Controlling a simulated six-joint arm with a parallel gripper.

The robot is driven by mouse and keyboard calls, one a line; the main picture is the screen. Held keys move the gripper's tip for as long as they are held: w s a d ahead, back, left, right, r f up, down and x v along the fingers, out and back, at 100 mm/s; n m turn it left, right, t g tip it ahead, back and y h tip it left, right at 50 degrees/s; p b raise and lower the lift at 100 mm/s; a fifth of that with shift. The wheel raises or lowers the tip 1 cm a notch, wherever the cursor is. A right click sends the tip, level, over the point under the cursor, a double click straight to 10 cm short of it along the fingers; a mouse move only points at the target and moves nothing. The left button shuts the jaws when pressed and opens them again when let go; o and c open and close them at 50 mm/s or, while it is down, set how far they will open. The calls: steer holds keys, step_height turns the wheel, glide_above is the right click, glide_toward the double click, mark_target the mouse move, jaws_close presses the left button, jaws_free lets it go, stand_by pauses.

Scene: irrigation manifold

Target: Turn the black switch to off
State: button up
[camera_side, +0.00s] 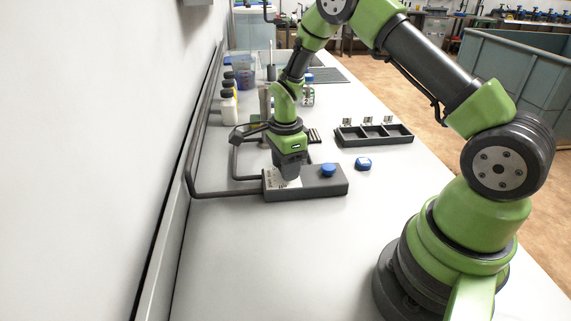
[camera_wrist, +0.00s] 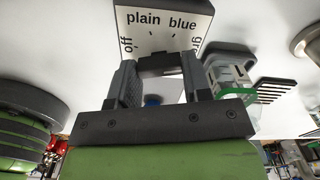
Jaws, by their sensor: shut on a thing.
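The dark grey manifold box (camera_side: 330,188) sits on the white table, with a white label plate (camera_side: 270,181) on its left part. In the wrist view the label plate (camera_wrist: 165,18) reads "off" at left, "plain" and "blue" across the middle, and a partly hidden word starting "gr" at right. My gripper (camera_side: 289,174) points down over the plate. In the wrist view my gripper (camera_wrist: 160,70) is shut on the black switch (camera_wrist: 160,60), which shows between the fingertips. The fingers hide much of the switch, so I cannot tell which word it points to.
A blue knob (camera_side: 328,169) stands on the box's right part. A blue cap (camera_side: 363,163) lies on the table beside it. A black three-compartment tray (camera_side: 373,142) is behind, at right. Grey pipes (camera_side: 190,160) run along the wall at left. Bottles (camera_side: 229,108) stand farther back.

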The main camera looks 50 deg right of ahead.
steer(key=n, duration=0.7)
steer(key=shift+w+n, duration=0.1)
steer(key=shift+n, duration=0.3)
steer(key=n, duration=0.3)
steer(key=shift+n, duration=0.3)
steer(key=n, duration=0.4)
steer(key=shift+n, duration=0.3)
steer(key=n, duration=0.3)
steer(key=shift+n, duration=0.3)
steer(key=n, duration=0.3)
steer(key=shift+a+n, duration=0.1)
steer(key=shift+n, duration=0.2)
steer(key=n, duration=0.6)
steer(key=shift+n, duration=0.3)
